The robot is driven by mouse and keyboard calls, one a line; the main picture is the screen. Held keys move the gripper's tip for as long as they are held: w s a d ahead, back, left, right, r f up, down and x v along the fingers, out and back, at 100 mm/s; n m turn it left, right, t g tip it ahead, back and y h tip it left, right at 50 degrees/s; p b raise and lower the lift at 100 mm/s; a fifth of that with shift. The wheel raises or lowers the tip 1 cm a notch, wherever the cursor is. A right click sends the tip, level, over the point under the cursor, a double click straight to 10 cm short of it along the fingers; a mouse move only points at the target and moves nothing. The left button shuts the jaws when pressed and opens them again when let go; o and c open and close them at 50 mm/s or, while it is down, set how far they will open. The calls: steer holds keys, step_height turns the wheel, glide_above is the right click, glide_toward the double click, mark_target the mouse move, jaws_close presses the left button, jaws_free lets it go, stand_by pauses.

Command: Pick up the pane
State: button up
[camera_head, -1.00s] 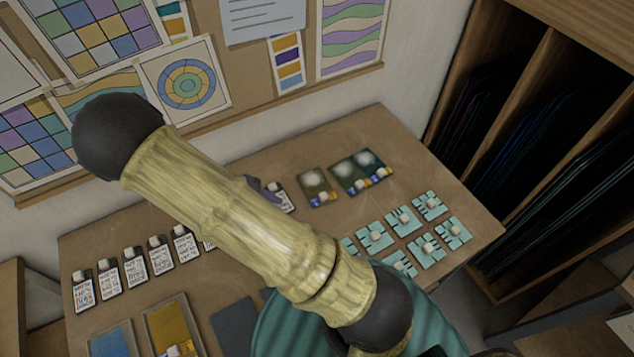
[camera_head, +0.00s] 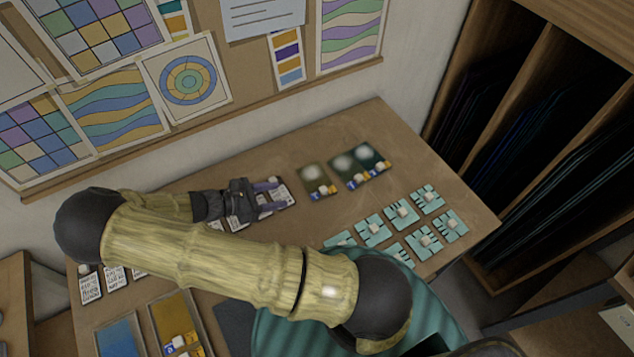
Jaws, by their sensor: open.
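My gripper (camera_head: 270,195) is over the back middle of the table, open, its two purple fingers pointing right and nothing seen between them. It is above or beside white labelled cards (camera_head: 287,194); the height is hard to tell. Several small panes lie on the table, and which one is meant cannot be told. An olive pane (camera_head: 310,173) with a pale blotch lies just right of my fingertips. Two darker green panes (camera_head: 353,177) lie further right. Several teal striped panes (camera_head: 371,235) with small white blocks lie at the front right, some partly hidden by my arm.
The table (camera_head: 440,173) is bare at its back right. A blue tray (camera_head: 117,338) and a yellow tray (camera_head: 168,312) sit at front left. A rack (camera_head: 492,140) of dark sheets stands right. A pinboard (camera_head: 247,75) hangs behind. My arm hides the table's middle.

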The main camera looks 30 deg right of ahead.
steer(key=b, duration=0.3)
glide_toward(322, 189)
steer(key=x, duration=0.3)
steer(key=shift+w+d+f, duration=0.1)
steer(key=shift+d+f, duration=0.15)
steer(key=shift+d, duration=0.35)
steer(key=b+x, duration=0.3)
steer(key=x, duration=0.2)
steer(key=shift+d, duration=0.1)
jaws_close()
